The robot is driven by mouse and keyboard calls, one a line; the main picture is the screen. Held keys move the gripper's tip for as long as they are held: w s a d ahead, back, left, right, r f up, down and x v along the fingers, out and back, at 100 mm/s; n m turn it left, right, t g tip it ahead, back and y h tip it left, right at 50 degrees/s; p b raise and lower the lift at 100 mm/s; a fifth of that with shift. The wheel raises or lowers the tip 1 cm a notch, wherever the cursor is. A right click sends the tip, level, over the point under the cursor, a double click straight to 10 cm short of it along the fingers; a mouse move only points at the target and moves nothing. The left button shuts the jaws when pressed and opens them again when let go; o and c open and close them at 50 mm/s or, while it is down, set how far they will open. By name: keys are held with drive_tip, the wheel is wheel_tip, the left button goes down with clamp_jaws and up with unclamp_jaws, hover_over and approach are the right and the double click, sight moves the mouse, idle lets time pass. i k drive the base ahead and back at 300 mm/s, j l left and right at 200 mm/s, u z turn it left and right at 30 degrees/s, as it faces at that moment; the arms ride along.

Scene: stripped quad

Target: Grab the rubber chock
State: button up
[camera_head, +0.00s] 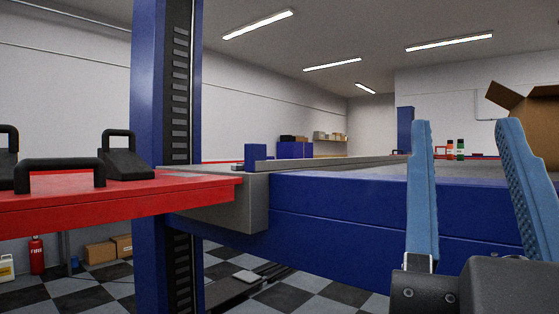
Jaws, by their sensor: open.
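A black rubber chock (126,165) with a loop handle on top sits on a red tabletop (120,195) at the left. A second black object with a similar handle (8,165) is cut off by the left edge, so I cannot tell its full shape. My gripper (466,128) is at the lower right with its two blue fingers apart and nothing between them. It is well to the right of the chock and not touching it.
A black bar handle (60,172) stands at the red top's near side. A blue post (150,100) rises just behind the chock. A blue lift beam (330,215) spans the middle. An open cardboard box (535,125) and small bottles (455,149) are at the right.

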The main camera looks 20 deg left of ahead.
sight(122, 164)
drive_tip(key=u, duration=1.45)
drive_tip(key=i+j+z, duration=0.1)
drive_tip(key=i+j, duration=0.2)
